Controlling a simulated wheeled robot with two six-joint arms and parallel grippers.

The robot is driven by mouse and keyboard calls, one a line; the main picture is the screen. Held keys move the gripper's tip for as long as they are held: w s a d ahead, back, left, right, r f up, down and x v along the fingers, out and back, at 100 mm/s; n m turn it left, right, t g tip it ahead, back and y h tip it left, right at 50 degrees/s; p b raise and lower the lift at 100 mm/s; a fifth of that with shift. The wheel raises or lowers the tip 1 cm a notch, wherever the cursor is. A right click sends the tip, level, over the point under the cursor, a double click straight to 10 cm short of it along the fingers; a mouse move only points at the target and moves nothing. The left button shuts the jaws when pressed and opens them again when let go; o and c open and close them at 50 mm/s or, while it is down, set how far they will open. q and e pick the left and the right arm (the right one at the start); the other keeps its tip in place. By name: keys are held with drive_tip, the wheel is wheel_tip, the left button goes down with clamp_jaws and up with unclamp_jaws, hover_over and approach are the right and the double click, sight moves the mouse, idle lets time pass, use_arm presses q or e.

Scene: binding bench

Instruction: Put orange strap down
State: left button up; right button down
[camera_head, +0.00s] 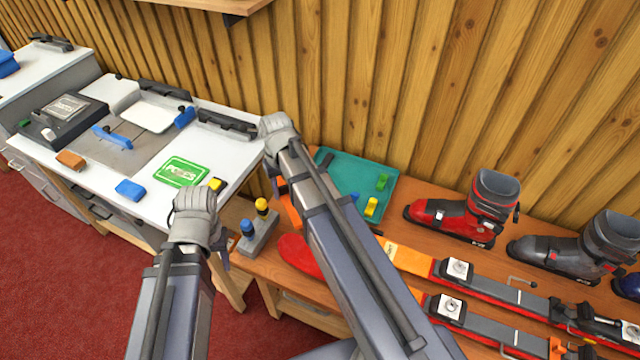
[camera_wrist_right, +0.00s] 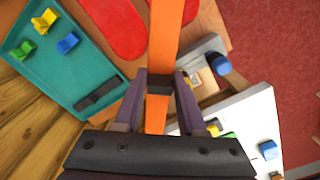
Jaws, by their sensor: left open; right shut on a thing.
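The orange strap (camera_wrist_right: 168,35) runs lengthwise through the right wrist view, between the fingers of my right gripper (camera_wrist_right: 158,88), which is shut on it. In the head view a short piece of the strap (camera_head: 290,207) shows beside my right forearm; the arm hides the rest. My right gripper is over the gap between the white table and the wooden bench. Whether the strap touches a surface cannot be told. My left gripper (camera_head: 223,257) is open and empty, by the white table's right edge, left of the two-knobbed grey block.
The wooden bench (camera_head: 440,190) holds a teal tray (camera_head: 345,165) with small coloured pieces, a grey block (camera_head: 260,232) with blue and yellow knobs, skis (camera_head: 490,295) and boots (camera_head: 450,215). The white table (camera_head: 230,150) carries a green card (camera_head: 181,172) and coloured blocks.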

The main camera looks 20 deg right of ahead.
drive_tip(key=w+d+f+m+b, duration=0.2)
drive_tip(key=w+d+f+b, duration=0.1)
drive_tip(key=w+d, duration=0.15)
drive_tip(key=m+b, duration=0.8)
drive_tip(key=b, duration=0.5)
hover_over(338, 182)
wheel_tip(338, 182, down, 13)
drive_tip(key=shift+f, duration=0.2)
wheel_tip(338, 182, down, 4)
drive_tip(key=b, duration=0.4)
drive_tip(key=shift+r, duration=0.2)
drive_tip(key=shift+f, duration=0.2)
drive_tip(key=c, duration=0.5)
unclamp_jaws()
